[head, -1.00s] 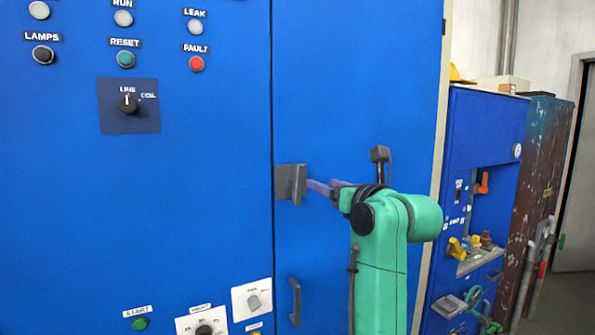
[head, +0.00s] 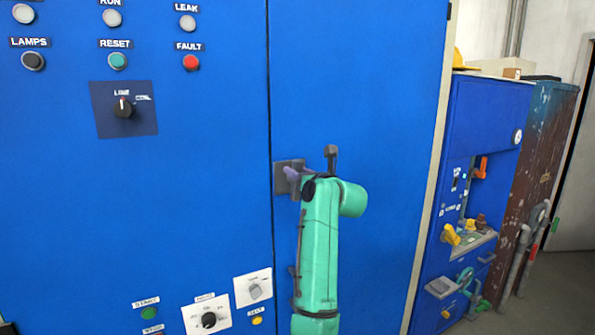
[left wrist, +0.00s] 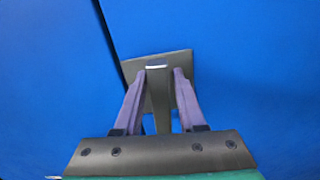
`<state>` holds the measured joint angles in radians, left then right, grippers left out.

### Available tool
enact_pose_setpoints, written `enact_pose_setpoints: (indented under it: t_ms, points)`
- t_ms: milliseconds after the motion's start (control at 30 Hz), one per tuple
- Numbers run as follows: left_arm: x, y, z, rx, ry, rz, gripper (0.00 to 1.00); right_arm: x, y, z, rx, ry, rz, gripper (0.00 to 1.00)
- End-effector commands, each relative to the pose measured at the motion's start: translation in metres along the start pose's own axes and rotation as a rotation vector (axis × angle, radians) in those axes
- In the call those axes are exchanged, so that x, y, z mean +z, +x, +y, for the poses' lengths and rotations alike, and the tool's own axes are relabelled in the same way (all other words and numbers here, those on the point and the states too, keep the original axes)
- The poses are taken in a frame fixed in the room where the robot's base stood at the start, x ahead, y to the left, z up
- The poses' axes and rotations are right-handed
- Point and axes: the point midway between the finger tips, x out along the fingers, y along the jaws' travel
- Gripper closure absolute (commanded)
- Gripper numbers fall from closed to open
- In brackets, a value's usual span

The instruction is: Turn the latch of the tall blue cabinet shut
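The tall blue cabinet (head: 360,90) fills most of the head view. Its latch (head: 281,180) is a dark grey plate with a lever, beside the vertical door seam. My left gripper (head: 292,172) is at the latch, its purple fingers reaching in front of the plate; the arm covers part of it. In the left wrist view the latch plate (left wrist: 178,62) is tilted in the picture, and its lever (left wrist: 158,95) lies between the two fingers of my left gripper (left wrist: 161,72). The fingers stand apart, with gaps beside the lever. My right gripper is not in view.
Left of the seam are a rotary knob (head: 123,107), a red fault button (head: 191,62) and other buttons. Lower down are a white dial plate (head: 208,315) and a green start button (head: 150,313). A smaller blue cabinet (head: 487,115) with valves stands at the right.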

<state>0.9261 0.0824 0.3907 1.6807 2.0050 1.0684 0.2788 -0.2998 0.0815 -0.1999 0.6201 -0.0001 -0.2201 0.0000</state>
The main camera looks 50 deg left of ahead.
Motion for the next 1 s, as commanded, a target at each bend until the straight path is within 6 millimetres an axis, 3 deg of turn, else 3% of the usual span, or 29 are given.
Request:
enact_pose_setpoints:
  t_ms: [33, 67, 100, 233, 433, 700, 733, 800, 1000]
  points:
    - [0.0, 0.0, 0.0, 0.0, 0.0, 0.0, 0.85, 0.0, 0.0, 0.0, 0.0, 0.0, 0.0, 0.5]
    - [0.0, 0.0, 0.0, 0.0, 0.0, 0.0, 0.96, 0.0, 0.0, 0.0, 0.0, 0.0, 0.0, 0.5]
    - [0.0, 0.0, 0.0, 0.0, 0.0, 0.0, 1.0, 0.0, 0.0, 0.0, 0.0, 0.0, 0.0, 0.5]
    - [-0.001, 0.0, 0.0, 0.0, -0.005, 0.0, 1.0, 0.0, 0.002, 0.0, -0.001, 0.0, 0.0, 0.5]
    - [-0.005, -0.001, 0.002, 0.0, -0.093, 0.0, 1.0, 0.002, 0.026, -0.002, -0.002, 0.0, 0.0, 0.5]
    - [0.0, 0.0, 0.003, 0.0, -0.102, 0.0, 1.0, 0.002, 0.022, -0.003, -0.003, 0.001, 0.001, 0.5]
    - [0.0, 0.0, 0.003, 0.0, -0.102, 0.001, 0.61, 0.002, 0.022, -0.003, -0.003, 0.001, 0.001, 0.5]
    - [0.0, 0.0, 0.003, 0.0, -0.101, 0.0, 0.43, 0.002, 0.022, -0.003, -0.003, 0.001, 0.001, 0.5]
    - [0.0, 0.0, 0.003, 0.0, -0.1, 0.0, 0.43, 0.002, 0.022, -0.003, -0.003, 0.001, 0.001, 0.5]
